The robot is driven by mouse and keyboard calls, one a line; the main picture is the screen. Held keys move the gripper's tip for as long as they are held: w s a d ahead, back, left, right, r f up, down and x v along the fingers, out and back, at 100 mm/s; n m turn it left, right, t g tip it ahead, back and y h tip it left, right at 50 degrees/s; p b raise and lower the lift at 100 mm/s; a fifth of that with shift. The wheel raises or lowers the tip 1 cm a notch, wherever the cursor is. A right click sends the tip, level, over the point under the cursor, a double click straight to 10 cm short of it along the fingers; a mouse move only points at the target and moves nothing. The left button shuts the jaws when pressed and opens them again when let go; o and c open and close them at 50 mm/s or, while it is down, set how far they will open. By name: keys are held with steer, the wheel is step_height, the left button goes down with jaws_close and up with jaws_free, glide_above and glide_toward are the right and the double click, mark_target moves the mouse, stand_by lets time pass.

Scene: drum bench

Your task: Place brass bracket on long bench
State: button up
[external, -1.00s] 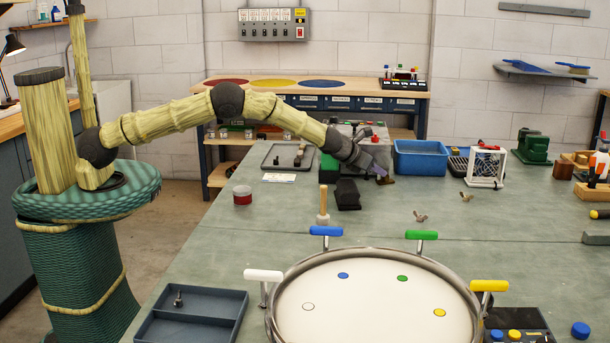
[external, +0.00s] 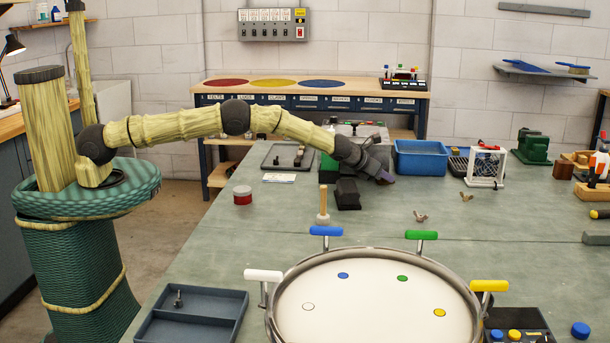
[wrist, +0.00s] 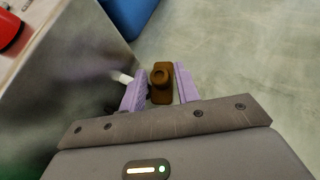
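The brass bracket is a small brown block with a round knob in the wrist view (wrist: 161,83). It lies on the green bench top (external: 520,225), between the two purple fingers of my gripper (wrist: 163,88). The fingers stand apart on either side of it with narrow gaps. In the external view my gripper (external: 388,180) is low over the bench, right of a dark block, and hides most of the bracket. A long wood-topped bench (external: 352,97) with red, yellow and blue discs stands along the back wall; I cannot tell which bench the task means.
A blue bin (external: 420,158) stands just behind my gripper. A dark block (external: 347,193) and a wooden-handled tool (external: 323,207) are to its left. A white frame (external: 486,167) is to the right. The drum (external: 372,300) fills the front. Bench space right of my gripper is mostly clear.

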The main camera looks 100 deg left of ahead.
mark_target(382, 182)
jaws_close()
steer(key=shift+r, duration=0.1)
step_height(382, 182, up, 18)
steer(key=p, duration=0.1)
stand_by(0.4)
stand_by(0.4)
